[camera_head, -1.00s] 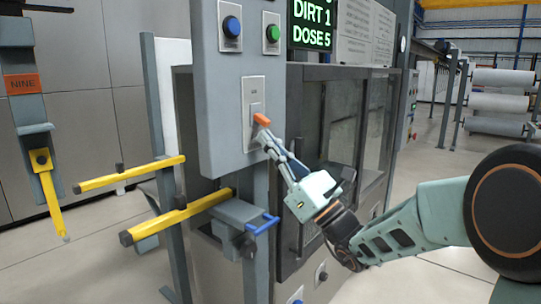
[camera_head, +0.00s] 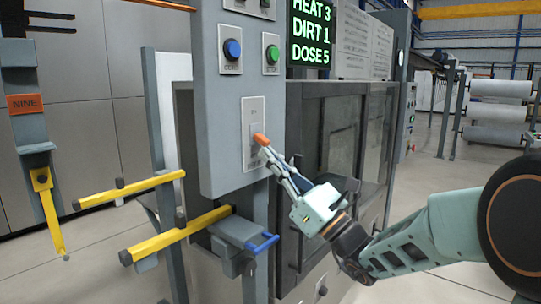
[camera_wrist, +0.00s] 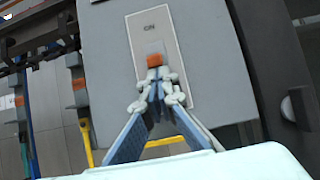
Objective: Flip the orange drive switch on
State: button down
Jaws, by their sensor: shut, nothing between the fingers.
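The orange-tipped drive switch (camera_head: 260,140) sticks out of a light plate (camera_head: 252,110) on the grey control panel. In the wrist view the orange tip (camera_wrist: 155,60) lies below the word ON, near the plate's middle. My gripper (camera_head: 268,153) is shut and empty, with its fingertips just below the orange tip. The wrist view shows the fingertips (camera_wrist: 157,77) at the lower edge of the orange tip; whether they touch it I cannot tell. The fingers hide the lower part of the plate.
Blue (camera_head: 232,49) and green (camera_head: 272,54) buttons sit above the switch. A green-lettered display (camera_head: 311,32) is at the upper right. Yellow bars (camera_head: 180,234) and a blue handle (camera_head: 263,243) stick out below left.

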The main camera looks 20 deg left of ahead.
jog(key=shift+d+r+h+p, duration=0.15)
jog(key=shift+r+h+p, duration=0.15)
jog(key=shift+h+p, duration=0.35)
jog(key=p, duration=0.2)
jog(key=r+h+p, duration=0.1)
jog(key=p, duration=0.1)
jog(key=shift+s+d+r, duration=0.2)
jog(key=shift+d+r, duration=0.05)
jog(key=shift+d, duration=0.05)
jog(key=shift+s+d+r+g+h+p, duration=0.1)
jog(key=shift+d+r+g+h+p, duration=0.1)
jog(key=shift+g+h+p, duration=0.6)
jog(key=shift+f+y, duration=0.25)
jog(key=shift+f, duration=0.15)
